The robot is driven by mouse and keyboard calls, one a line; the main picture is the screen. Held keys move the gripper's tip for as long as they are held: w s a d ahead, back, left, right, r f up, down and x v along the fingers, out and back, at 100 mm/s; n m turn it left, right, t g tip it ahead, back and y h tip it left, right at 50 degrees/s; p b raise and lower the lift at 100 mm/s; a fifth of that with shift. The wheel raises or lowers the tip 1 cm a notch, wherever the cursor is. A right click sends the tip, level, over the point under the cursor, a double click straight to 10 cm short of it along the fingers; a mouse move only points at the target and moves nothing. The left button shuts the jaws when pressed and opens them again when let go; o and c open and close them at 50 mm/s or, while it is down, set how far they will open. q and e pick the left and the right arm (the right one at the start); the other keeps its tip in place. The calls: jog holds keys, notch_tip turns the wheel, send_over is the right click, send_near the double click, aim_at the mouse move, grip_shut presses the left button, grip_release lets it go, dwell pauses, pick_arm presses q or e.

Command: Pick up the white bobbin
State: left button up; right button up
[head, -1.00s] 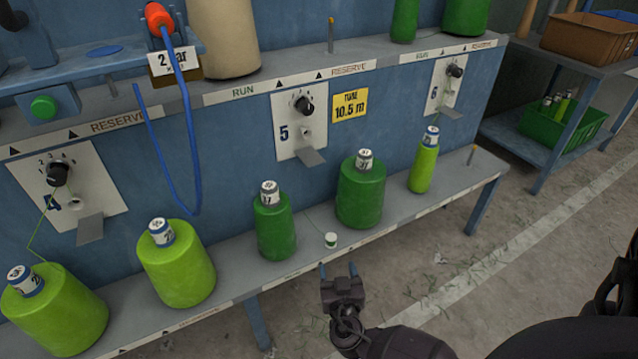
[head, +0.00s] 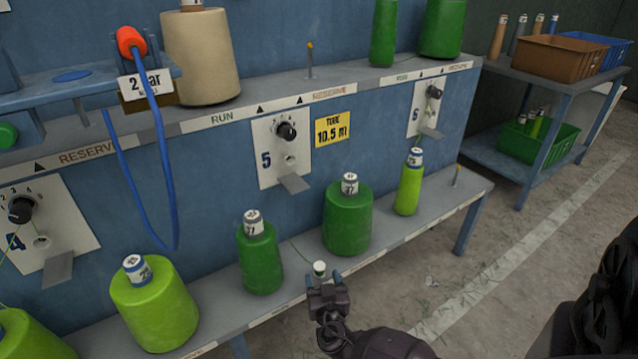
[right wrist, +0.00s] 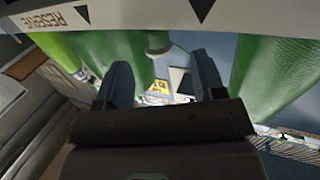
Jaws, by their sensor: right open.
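The small white bobbin (head: 319,268) stands on the lower shelf near its front edge, between two dark green cones, with a thin green thread beside it. In the right wrist view, a small pale round shape that looks like the bobbin (right wrist: 158,43) shows just beyond and between my fingers, partly cut off by the shelf edge. My right gripper (head: 324,277) is open and empty at the shelf's front edge, its fingertips just short of the bobbin; its two spread fingers also show in the right wrist view (right wrist: 163,65). My left gripper is not in view.
A dark green cone (head: 260,259) stands left of the bobbin and a wider one (head: 347,222) right of it, both close. A slim light green cone (head: 409,187) is farther right. The lower shelf (head: 380,248) has a labelled front edge; open floor (head: 480,260) lies right.

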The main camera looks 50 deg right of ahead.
aim_at(320, 270)
jog(key=x, duration=0.3)
jog(key=shift+w+d, duration=0.1)
jog(key=c, duration=1)
jog(key=shift+r, duration=0.1)
